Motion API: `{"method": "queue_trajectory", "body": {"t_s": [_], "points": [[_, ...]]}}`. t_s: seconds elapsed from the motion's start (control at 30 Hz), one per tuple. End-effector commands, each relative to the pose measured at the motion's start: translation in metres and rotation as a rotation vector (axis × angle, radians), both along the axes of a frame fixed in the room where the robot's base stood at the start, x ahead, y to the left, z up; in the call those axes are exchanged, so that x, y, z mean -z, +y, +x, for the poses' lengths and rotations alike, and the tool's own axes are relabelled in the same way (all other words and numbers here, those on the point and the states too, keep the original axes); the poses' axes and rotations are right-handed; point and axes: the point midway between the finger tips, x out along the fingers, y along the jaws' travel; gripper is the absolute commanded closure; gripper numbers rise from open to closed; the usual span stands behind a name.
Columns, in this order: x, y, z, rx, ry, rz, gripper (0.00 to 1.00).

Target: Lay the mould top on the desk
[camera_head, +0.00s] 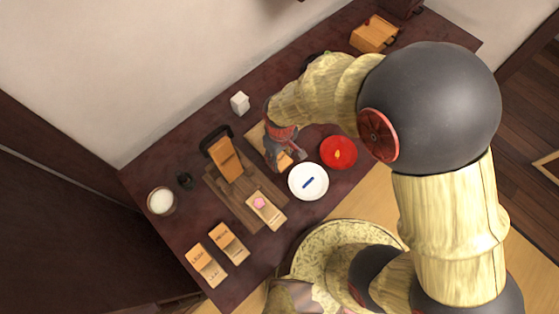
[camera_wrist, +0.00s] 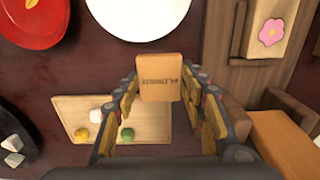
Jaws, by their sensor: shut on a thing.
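My gripper (camera_wrist: 161,92) is shut on a small tan wooden block with dark lettering, seemingly the mould top (camera_wrist: 160,78). In the wrist view the block sits between the two fingertips, above the picture's middle. In the head view my gripper (camera_head: 281,158) is over the desk, left of the white plate, and a bit of the block (camera_head: 286,161) shows at its tips. I cannot tell how high it is. The dark red-brown desk (camera_head: 318,90) runs diagonally. A wooden mould with a pink flower (camera_head: 266,212) lies nearer the front edge.
A white plate (camera_head: 308,193) and a red plate (camera_head: 336,141) lie to the right. A light board (camera_wrist: 150,138) with coloured balls is under my gripper. A wooden stand (camera_head: 224,158), two lettered blocks (camera_head: 208,265) and a white cube (camera_head: 240,103) are also there. Some back desk is bare.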

Motion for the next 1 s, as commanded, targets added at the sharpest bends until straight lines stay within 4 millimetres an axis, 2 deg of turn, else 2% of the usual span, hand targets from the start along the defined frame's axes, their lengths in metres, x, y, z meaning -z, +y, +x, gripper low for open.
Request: {"method": "queue_trajectory", "body": {"t_s": [0.2,0.3,0.7,0.73,1.0], "points": [[0.031,0.003,0.005,0.000,0.002,-0.001,0.83],[0.040,0.003,0.004,0.000,0.002,-0.001,0.83],[0.042,0.003,0.005,0.000,0.001,-0.001,0.83],[0.041,0.003,0.005,0.000,0.000,0.000,0.57],[0.041,0.003,0.005,0.000,0.001,-0.001,0.41]]}}
